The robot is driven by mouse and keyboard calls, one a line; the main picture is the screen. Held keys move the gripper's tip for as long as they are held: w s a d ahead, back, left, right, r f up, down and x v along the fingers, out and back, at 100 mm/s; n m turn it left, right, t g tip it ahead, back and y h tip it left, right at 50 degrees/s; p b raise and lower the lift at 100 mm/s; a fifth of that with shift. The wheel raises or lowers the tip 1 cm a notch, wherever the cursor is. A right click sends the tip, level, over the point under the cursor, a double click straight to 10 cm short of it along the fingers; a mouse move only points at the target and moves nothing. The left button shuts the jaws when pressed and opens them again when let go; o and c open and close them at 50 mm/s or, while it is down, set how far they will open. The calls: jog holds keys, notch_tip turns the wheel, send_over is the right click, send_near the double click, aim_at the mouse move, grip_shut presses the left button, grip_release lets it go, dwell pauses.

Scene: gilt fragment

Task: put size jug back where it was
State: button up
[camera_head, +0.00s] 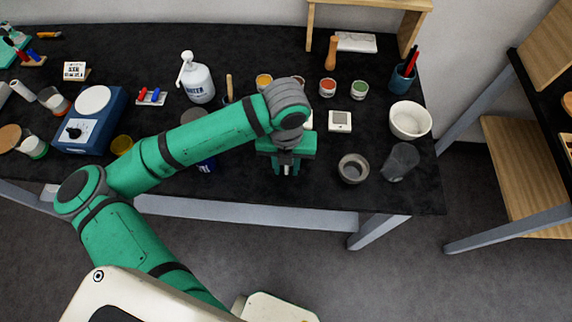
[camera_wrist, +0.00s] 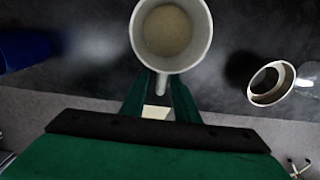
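A white size jug (camera_wrist: 191,57) with beige contents fills the top middle of the wrist view, its mouth facing the camera. Its handle points toward my gripper (camera_wrist: 160,84). The two green fingers stand close on either side of the handle and appear shut on it. In the head view my gripper (camera_head: 287,169) is over the front part of the black table (camera_head: 322,195), pointing down. There the jug is mostly hidden by my gripper and wrist. I cannot tell whether the jug touches the table.
A grey pot (camera_head: 353,169) and a dark grey cup (camera_head: 400,161) stand right of my gripper. A white bowl (camera_head: 410,120) is behind them. A small white device (camera_head: 340,121), paint pots and a white pump bottle (camera_head: 199,84) stand farther back. A blue scale (camera_head: 91,125) is left.

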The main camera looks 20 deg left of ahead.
notch_tip(320, 180, up, 12)
jog(key=shift+r, duration=0.15)
dwell(0.5)
dwell(0.3)
